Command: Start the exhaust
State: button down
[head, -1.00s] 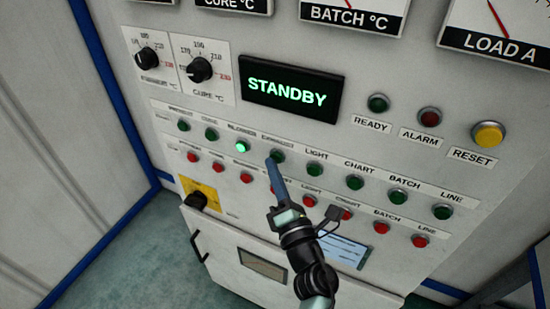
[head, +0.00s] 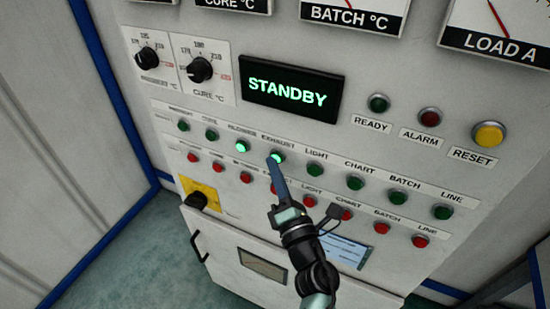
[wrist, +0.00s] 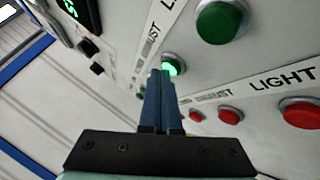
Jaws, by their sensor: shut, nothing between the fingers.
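The green EXHAUST button (head: 277,157) in the upper button row glows bright green in the head view. It also glows in the wrist view (wrist: 173,66), just beyond the fingertips. My gripper (head: 272,162) is shut and empty, with its blue fingertips at the button's lower left edge. In the wrist view, the closed fingers (wrist: 160,76) point at the button and hide part of it. I cannot tell whether they touch it.
The green BLOWER button (head: 242,146) is also lit. The LIGHT button (head: 315,169) is unlit to the right. A row of red buttons (head: 246,177) runs below. The display (head: 291,90) reads STANDBY. A yellow plate with a black knob (head: 197,201) sits lower left.

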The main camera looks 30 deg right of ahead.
jog(key=shift+s+a, duration=0.5)
jog(key=shift+a, duration=0.1)
jog(key=s+a, duration=0.1)
jog(key=a, duration=0.1)
jog(key=s+a, duration=0.2)
jog(key=shift+b, duration=0.35)
dwell(0.6)
